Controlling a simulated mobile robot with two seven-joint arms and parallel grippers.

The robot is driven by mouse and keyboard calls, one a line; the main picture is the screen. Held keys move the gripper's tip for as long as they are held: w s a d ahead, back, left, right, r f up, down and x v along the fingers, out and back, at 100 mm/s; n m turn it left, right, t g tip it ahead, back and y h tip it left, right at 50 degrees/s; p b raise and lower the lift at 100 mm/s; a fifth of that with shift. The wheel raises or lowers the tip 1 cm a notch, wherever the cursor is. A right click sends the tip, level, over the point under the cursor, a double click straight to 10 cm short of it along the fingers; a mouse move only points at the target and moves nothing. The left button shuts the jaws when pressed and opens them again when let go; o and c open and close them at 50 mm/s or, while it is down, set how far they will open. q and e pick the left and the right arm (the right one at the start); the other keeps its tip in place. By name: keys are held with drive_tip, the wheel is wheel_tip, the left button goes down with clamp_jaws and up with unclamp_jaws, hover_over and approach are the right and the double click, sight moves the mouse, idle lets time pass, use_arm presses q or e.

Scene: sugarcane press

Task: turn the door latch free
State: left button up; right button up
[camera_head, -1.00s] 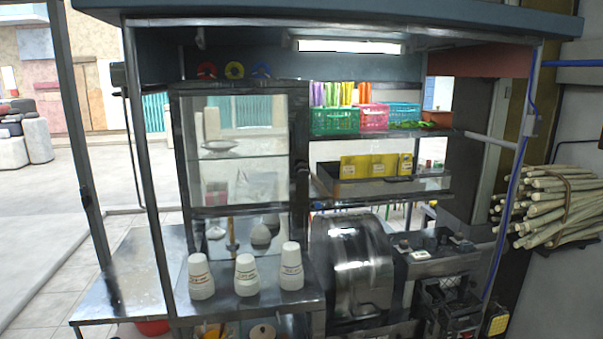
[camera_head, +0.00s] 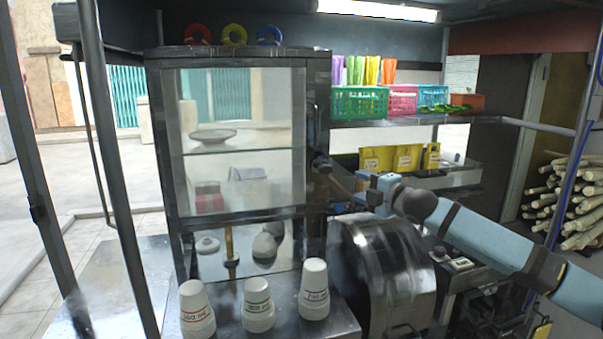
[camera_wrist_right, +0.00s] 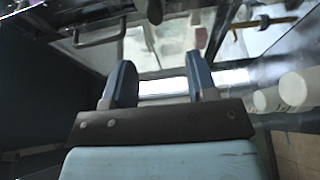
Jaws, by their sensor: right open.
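The glass-fronted cabinet door (camera_head: 240,222) has a dark frame and looks closed. A dark latch (camera_head: 321,163) sits on its right edge, below an upright door handle (camera_head: 316,115). My right gripper (camera_head: 360,189) is just right of and slightly below the latch, apart from it as far as I can tell. In the right wrist view its two blue fingers (camera_wrist_right: 160,85) are spread with nothing between them. A bar handle (camera_wrist_right: 100,35) and a dark piece, possibly the latch (camera_wrist_right: 155,10), show beyond the fingers. My left gripper is out of view.
Several white cups (camera_head: 258,305) stand on the counter below the door. A shiny metal drum (camera_head: 395,275) sits under my right arm. Stacked cane (camera_head: 575,200) is at far right.

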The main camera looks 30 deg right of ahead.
sight(328, 171)
drive_tip(key=w+p, duration=0.1)
drive_tip(key=w, duration=0.3)
drive_tip(key=w+a+p, duration=0.1)
drive_tip(key=w, duration=0.3)
drive_tip(key=w+r+p, duration=0.1)
drive_tip(key=w+p, duration=0.1)
drive_tip(key=w, duration=0.2)
drive_tip(key=shift+a, duration=0.35)
drive_tip(key=shift+w+a+f, duration=0.1)
drive_tip(key=shift+w+f, duration=0.05)
drive_tip(key=shift+w, duration=0.4)
drive_tip(key=c, duration=0.9)
